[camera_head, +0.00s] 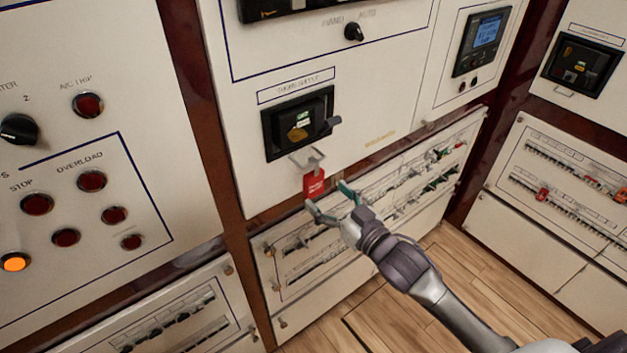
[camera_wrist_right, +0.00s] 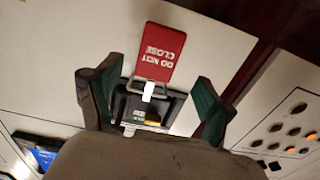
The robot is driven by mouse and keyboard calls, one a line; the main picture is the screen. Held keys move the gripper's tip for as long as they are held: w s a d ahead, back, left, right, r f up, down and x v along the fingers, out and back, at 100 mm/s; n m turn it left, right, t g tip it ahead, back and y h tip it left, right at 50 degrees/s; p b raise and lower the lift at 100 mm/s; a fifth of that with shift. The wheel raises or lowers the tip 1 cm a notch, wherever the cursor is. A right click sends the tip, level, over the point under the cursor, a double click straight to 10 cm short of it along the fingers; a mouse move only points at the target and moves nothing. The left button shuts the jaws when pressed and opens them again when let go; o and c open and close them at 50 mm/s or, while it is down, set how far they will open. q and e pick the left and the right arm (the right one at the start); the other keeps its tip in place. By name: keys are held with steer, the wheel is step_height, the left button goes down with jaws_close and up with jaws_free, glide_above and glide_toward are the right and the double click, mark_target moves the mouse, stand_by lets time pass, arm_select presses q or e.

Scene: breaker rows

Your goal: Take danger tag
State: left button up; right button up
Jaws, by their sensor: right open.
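The danger tag (camera_head: 314,184) is a small red card hanging from a metal loop (camera_head: 307,160) below a black breaker (camera_head: 298,124) on the white panel. In the right wrist view the tag (camera_wrist_right: 161,53) reads "DO NOT CLOSE", upside down there, with a white strip under it. My right gripper (camera_head: 330,200) is open just below and beside the tag in the head view. In the right wrist view its two fingers (camera_wrist_right: 155,100) stand apart on either side of the tag's line, with nothing held between them. My left gripper is not in view.
A lower panel (camera_head: 390,190) with breaker rows is behind my right gripper. A control panel with red buttons (camera_head: 91,181) and a lit orange one (camera_head: 14,262) stands at the left. Another breaker (camera_head: 582,65) is at the right. The wooden floor (camera_head: 480,290) is clear.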

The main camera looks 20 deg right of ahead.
mark_target(316, 184)
steer(key=shift+w+a+r, duration=0.1)
steer(key=shift+w, duration=0.45)
steer(key=p+x, duration=0.1)
steer(key=x, duration=0.2)
steer(key=shift+w+p, duration=0.3)
steer(key=shift+w, duration=0.05)
steer(key=shift+w+a+f, duration=0.2)
steer(key=shift+w, duration=0.2)
steer(key=shift+s, duration=0.1)
steer(key=c, duration=1.3)
steer(key=shift+o, duration=0.2)
steer(key=shift+r, duration=0.1)
